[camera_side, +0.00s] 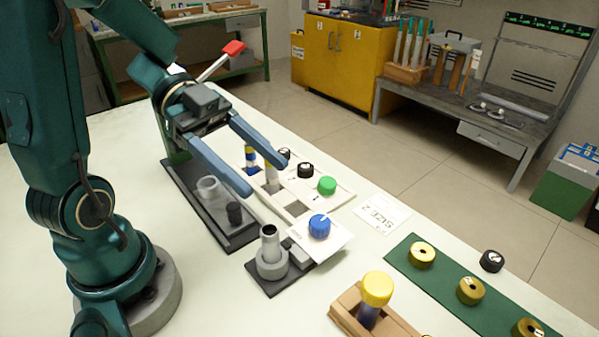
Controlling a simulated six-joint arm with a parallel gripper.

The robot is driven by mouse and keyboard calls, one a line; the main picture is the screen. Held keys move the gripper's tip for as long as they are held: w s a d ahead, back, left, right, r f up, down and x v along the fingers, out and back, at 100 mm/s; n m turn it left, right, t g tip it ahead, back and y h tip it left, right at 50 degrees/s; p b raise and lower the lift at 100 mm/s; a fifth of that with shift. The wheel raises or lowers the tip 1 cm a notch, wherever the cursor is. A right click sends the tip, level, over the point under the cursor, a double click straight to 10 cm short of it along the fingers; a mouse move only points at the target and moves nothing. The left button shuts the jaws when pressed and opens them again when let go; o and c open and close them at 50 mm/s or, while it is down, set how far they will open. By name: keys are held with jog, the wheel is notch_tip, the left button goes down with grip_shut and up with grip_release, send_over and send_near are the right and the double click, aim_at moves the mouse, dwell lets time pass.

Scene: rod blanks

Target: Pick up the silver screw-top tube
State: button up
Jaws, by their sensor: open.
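My gripper (268,177) has two long blue fingers, spread apart, pointing down and to the right over the white rack (343,196). Between the fingertips in the picture stands a slim tube (271,184) with a grey-silver lower part and a yellowish upper part; it looks like the silver tube. I cannot tell how far the fingers are above or around it. A blue and yellow tube (250,158) stands behind it, partly hidden by the far finger. A grey open-topped tube (269,242) stands upright in a grey holder on a dark base, clear of the gripper.
Black (305,170), green (327,185) and blue (319,227) caps stand near the rack. A dark fixture (233,238) lies below the near finger. A wooden block (345,313) holds a yellow-capped tube (376,290). A green mat (405,257) carries brass rings.

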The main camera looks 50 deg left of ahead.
aim_at(277, 246)
notch_tip(277, 246, down, 12)
jog(key=shift+d+f, duration=0.1)
jog(key=shift+x, duration=2.55)
jog(key=shift+w, duration=0.1)
grip_shut()
